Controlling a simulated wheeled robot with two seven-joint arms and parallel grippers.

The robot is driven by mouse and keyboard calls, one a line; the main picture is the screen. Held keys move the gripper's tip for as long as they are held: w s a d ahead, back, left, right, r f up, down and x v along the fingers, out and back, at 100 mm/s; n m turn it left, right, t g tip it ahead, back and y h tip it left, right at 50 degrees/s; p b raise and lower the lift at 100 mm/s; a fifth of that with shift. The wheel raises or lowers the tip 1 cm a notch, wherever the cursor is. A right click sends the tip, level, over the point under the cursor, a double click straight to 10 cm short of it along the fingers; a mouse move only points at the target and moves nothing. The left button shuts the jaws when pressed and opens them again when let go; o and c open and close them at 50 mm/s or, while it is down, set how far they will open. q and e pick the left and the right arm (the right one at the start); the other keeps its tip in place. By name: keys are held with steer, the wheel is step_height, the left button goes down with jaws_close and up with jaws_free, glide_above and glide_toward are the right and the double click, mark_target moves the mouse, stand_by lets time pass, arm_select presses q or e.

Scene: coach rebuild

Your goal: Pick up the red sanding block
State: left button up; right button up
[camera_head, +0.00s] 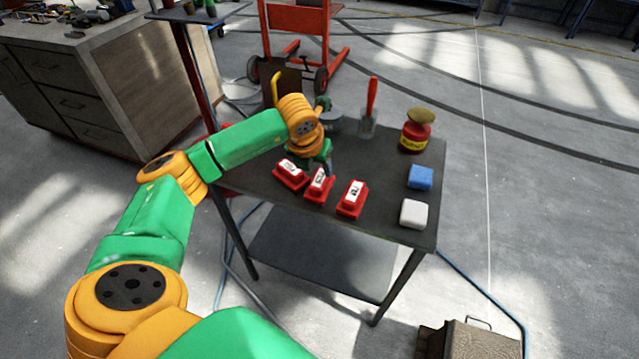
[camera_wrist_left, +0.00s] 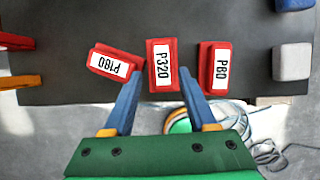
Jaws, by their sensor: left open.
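Three red sanding blocks with white labels lie in a row on the dark table (camera_head: 283,213). The left block (camera_head: 289,177) reads P180 in the left wrist view (camera_wrist_left: 115,63). The middle block (camera_head: 318,188) reads P320 there (camera_wrist_left: 161,64), and the right block (camera_head: 351,201) reads P80 (camera_wrist_left: 214,68). My left gripper (camera_head: 327,170) points down at the blocks. In the left wrist view its open fingers (camera_wrist_left: 161,80) appear on either side of the near end of the P320 block, with nothing between them gripped. Its height above the block is hard to tell. My right gripper is out of view.
A blue block (camera_head: 420,177) and a white block (camera_head: 413,214) lie at the table's right side. A red tin (camera_head: 414,136) and a red-handled scraper (camera_head: 370,108) stand at the back. A red hand truck (camera_head: 297,20) is behind the table, a drawer cabinet (camera_head: 85,90) to the left.

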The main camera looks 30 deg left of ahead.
mark_target(319, 179)
arm_select(q)
steer(key=p+x, duration=0.1)
steer(key=x, duration=0.4)
steer(key=shift+s+d+f, duration=0.1)
steer(key=shift+f, duration=0.1)
jaws_close()
steer(key=shift+r, duration=0.1)
step_height(319, 179, up, 3)
steer(key=shift+r, duration=0.1)
steer(key=s+r, duration=0.1)
steer(key=s+r+b, duration=0.1)
steer(key=s+r, duration=0.1)
steer(key=shift+s+d+r, duration=0.1)
steer(key=shift+d+r, duration=0.2)
steer(key=shift+d, duration=0.1)
steer(key=s+d+r+b, duration=0.2)
steer(key=s+r, duration=0.4)
steer(key=s, duration=0.4)
steer(key=shift+s+d+b, duration=0.25)
steer(key=shift+d+b, duration=0.1)
steer(key=shift+b, duration=0.15)
